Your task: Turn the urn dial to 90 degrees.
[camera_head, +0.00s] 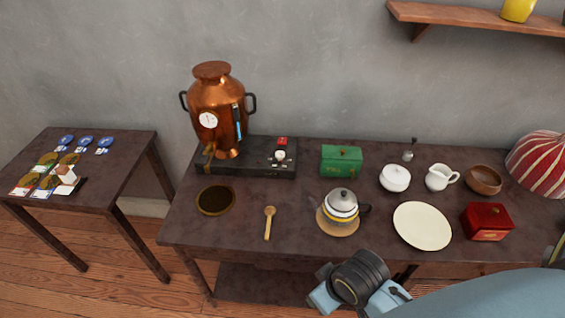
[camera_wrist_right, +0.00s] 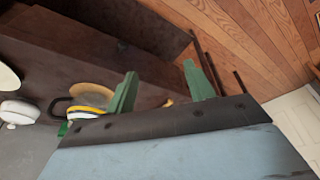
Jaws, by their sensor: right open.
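The copper urn (camera_head: 217,105) stands at the back left of the main table on a black base (camera_head: 250,168). The base carries a small pale round dial (camera_head: 279,157) with a red patch (camera_head: 282,141) behind it; its angle is too small to read. A white round gauge (camera_head: 208,120) sits on the urn's body. My right gripper shows in the wrist view with two green fingers (camera_wrist_right: 162,88) spread apart and empty. In the head view my right wrist is at the table's front edge, well in front of and right of the dial. My left gripper is not in view.
A teapot (camera_head: 341,204) on a round mat lies between my right wrist and the back. A wooden spoon (camera_head: 268,222), a dark round mat (camera_head: 215,200), a green box (camera_head: 341,160) and a cream plate (camera_head: 422,226) are nearby. A side table (camera_head: 110,170) stands left.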

